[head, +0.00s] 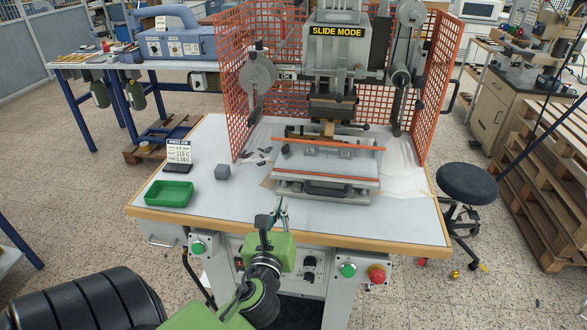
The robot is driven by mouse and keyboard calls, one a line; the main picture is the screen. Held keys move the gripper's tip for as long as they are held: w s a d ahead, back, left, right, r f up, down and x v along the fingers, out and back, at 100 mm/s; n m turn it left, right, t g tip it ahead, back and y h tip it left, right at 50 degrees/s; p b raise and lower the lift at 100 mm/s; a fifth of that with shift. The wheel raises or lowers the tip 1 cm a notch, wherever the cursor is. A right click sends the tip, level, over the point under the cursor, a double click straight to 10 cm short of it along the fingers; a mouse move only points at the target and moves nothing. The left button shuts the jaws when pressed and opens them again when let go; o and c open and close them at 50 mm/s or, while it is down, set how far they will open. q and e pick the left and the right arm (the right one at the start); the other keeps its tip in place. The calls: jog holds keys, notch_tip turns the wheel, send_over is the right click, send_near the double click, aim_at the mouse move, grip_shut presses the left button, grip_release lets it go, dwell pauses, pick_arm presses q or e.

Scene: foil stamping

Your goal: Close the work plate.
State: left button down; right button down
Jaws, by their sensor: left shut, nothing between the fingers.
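The work plate (322,168) is a grey slab with orange-red strips along its front and back edges. It lies on the base of the stamping press (345,55), sticking out toward me from under the press head. Small clamps sit along its back part. My left gripper (283,203) is shut and empty, its dark fingers pointing up at the plate's front left corner. It overlaps the table there; I cannot tell whether it touches the plate. My right gripper is not in view.
Orange mesh guards (250,65) flank the press. A black stool (468,184) is at the right. The table's front right is clear.

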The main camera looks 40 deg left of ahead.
aim_at(295, 159)
pick_arm(q)
jog(key=shift+w+r+m+t, duration=0.35)
jog(key=shift+r+m, duration=0.2)
jog(key=shift+m, duration=0.55)
jog(key=shift+w+a+r, duration=0.1)
jog(key=shift+w+r, duration=0.05)
jog(key=shift+w, duration=0.15)
jog(key=p+x, duration=0.3)
jog(key=x, duration=0.9)
jog(key=shift+w+a, duration=0.1)
jog(key=shift+w, duration=0.05)
jog(key=shift+w+a+p, duration=0.25)
jog(key=shift+w+p, duration=0.05)
jog(key=shift+w, duration=0.15)
jog(key=shift+w, duration=0.1)
jog(key=x, duration=0.4)
jog(key=shift+r, duration=0.2)
jog(key=shift+a, duration=0.1)
